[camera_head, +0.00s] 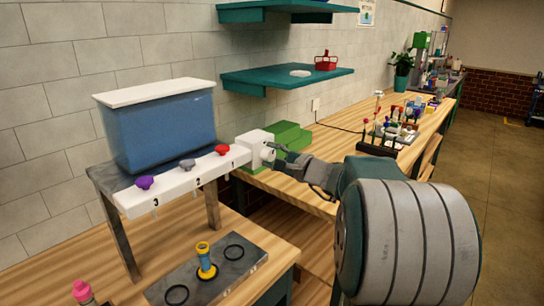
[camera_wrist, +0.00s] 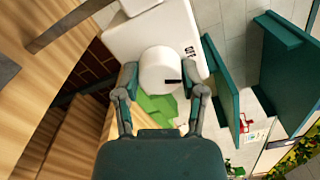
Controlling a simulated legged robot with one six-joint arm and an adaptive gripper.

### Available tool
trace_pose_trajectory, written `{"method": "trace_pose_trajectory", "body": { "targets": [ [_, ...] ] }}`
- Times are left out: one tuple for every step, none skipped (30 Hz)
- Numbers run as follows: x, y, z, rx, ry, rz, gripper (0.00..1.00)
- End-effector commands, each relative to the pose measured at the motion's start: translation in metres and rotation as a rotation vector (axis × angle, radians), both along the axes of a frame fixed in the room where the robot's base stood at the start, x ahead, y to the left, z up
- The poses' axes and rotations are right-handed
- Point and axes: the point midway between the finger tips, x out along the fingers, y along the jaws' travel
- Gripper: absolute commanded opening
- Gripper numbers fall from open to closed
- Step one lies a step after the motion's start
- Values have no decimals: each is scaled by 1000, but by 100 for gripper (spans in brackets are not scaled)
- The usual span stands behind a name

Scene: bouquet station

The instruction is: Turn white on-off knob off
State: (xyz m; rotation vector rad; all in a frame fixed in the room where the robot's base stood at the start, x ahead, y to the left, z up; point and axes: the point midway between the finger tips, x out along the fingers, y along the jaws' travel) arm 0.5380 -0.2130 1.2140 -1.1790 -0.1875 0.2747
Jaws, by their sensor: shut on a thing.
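The white on-off knob (camera_wrist: 160,70) is round, with a short black mark near its right edge. It sits on the front of a white box, with lettering reading "OFF" beside the knob in the wrist view. My gripper (camera_wrist: 160,88) is shut on the knob, one finger on each side. In the head view my gripper (camera_head: 275,154) reaches the knob from the right, and the white box (camera_head: 254,142) stands beside a green block. The knob is partly hidden by the fingers in the head view.
A green block (camera_head: 287,137) adjoins the white box. A blue tank (camera_head: 165,130) on a stand with purple, grey and red knobs is to the left. Teal shelves (camera_head: 288,77) hang above. Flowers and a plant (camera_head: 403,66) stand farther along the wooden bench.

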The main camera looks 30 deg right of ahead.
Motion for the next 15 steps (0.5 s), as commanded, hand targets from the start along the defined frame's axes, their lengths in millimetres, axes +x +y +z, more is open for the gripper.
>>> {"method": "trace_pose_trajectory", "body": {
  "targets": [
    [0, 1, -1, -37, -10, 3, 6],
    [0, 1, -1, -62, -18, 3, 6],
    [0, 1, -1, -93, -28, 3, 6],
    [0, 1, -1, -117, -36, 3, 6],
    [0, 1, -1, -138, -42, 3, 6],
    [0, 1, -1, -166, -52, 3, 6],
    [0, 1, -2, -185, -58, 3, 6],
    [0, 1, -2, -205, -63, 3, 6],
    [0, 1, -2, -229, -71, 3, 6],
    [0, 1, -2, -244, -76, 3, 6],
    [0, 1, -2, -261, -81, 3, 6],
    [0, 1, -2, -280, -88, 3, 6],
    [0, 1, -2, -292, -91, 3, 6],
    [0, 1, -2, -304, -94, 3, 6],
    [0, 1, -2, -319, -99, 3, 6]
  ]
}}
